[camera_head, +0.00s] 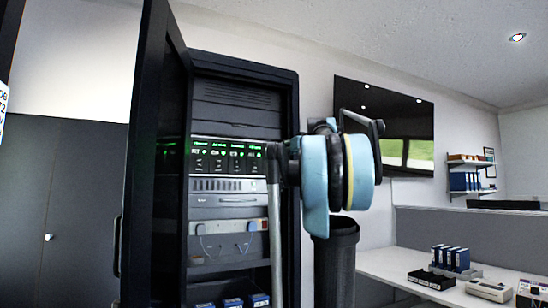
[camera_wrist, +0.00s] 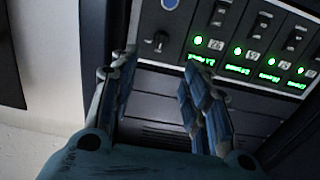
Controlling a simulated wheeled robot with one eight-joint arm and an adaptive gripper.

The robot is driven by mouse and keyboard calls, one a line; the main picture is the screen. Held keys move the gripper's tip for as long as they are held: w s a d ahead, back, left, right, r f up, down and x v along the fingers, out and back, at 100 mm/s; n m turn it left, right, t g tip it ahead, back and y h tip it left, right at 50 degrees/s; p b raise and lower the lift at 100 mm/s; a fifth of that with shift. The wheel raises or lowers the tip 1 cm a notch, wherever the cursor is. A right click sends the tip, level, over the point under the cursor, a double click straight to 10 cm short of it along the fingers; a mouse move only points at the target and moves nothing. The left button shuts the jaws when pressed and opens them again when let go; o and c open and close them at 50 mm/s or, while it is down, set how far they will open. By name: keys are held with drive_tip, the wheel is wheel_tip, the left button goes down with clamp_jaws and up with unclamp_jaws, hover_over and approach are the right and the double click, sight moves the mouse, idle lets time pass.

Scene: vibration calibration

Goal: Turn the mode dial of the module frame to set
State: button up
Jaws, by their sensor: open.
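The module frame (camera_head: 228,158) is a dark panel with green-lit labels, set in the open black rack cabinet. In the wrist view the module frame (camera_wrist: 245,45) appears tilted, with black switches, green lamps and lit labels. A small black knob (camera_wrist: 157,41), which looks like the mode dial, sits at the panel's left end near a blue round part (camera_wrist: 170,4). Its pointer setting is too small to read. My gripper (camera_wrist: 158,62) is open and empty, its two fingers apart on either side of the knob in the picture. Contact cannot be told. In the head view my arm hides the frame's right end.
The open cabinet door (camera_head: 157,150) stands left of the rack. Other rack units (camera_head: 228,200) lie below the frame. A wall screen (camera_head: 400,125) and a white desk (camera_head: 420,265) with blue binders (camera_head: 450,257) are at the right.

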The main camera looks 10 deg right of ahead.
sight(274, 152)
drive_tip(key=x, duration=1.3)
drive_tip(key=shift+w+a+f, duration=0.1)
drive_tip(key=shift+w, duration=0.05)
clamp_jaws()
